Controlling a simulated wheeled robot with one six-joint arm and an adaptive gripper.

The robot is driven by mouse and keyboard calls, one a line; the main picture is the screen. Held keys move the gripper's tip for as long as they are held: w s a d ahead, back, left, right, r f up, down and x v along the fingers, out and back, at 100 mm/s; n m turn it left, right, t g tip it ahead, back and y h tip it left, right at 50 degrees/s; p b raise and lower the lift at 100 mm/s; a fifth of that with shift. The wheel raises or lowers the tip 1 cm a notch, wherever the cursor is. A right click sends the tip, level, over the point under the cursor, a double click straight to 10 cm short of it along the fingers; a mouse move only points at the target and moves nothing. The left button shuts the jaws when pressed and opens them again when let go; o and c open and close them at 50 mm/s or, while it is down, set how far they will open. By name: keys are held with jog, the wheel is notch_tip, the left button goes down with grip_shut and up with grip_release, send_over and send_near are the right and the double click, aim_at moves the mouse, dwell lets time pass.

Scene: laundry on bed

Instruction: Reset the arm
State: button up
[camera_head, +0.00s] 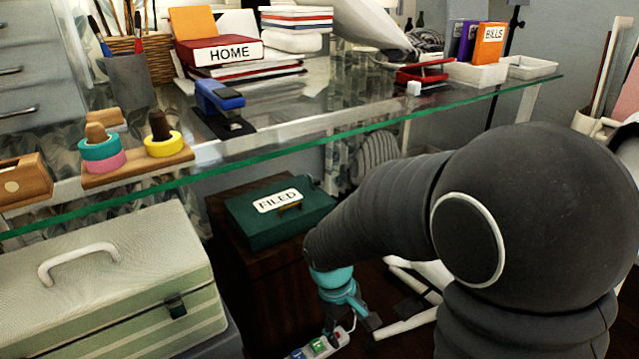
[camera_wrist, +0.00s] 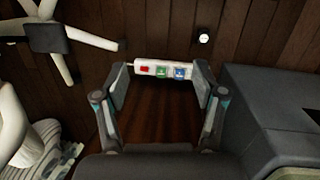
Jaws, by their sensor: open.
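My arm reaches down past the right side of the glass desk in the head view. My gripper (camera_head: 350,328) is low, close to a white power strip (camera_head: 318,347) near the bottom edge of the picture. In the wrist view my gripper (camera_wrist: 165,86) is open, with its two fingers spread wide. The power strip (camera_wrist: 163,69) lies across the gap between the fingertips; it has a red switch and a green and a blue socket. I cannot tell whether the fingers touch it. Nothing is clearly held.
The glass desk (camera_head: 400,112) carries books, a stapler and tape rolls. A green box marked FILED (camera_head: 272,217) sits on a dark wooden cabinet (camera_head: 245,280). A pale green case (camera_head: 120,270) stands at lower left. A white-legged chair base (camera_wrist: 70,62) is at upper left in the wrist view.

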jog(key=s+d+r+m+t+p, duration=0.2)
jog(key=s+d+r, duration=0.1)
jog(key=r, duration=0.5)
jog(key=s+d+r+m+t+y+p, duration=0.1)
jog(key=s+d+r+m+t+p, duration=0.1)
jog(key=r, duration=0.7)
jog(key=s+d+r+m+t+y+p, duration=0.1)
jog(key=s+d+r+m+t+p, duration=0.1)
jog(key=s+d+r, duration=0.3)
notch_tip(320, 180, up, 4)
jog(key=shift+s+r+m+p, duration=0.1)
jog(key=shift+s+m+p, duration=0.3)
jog(key=shift+s+m, duration=0.4)
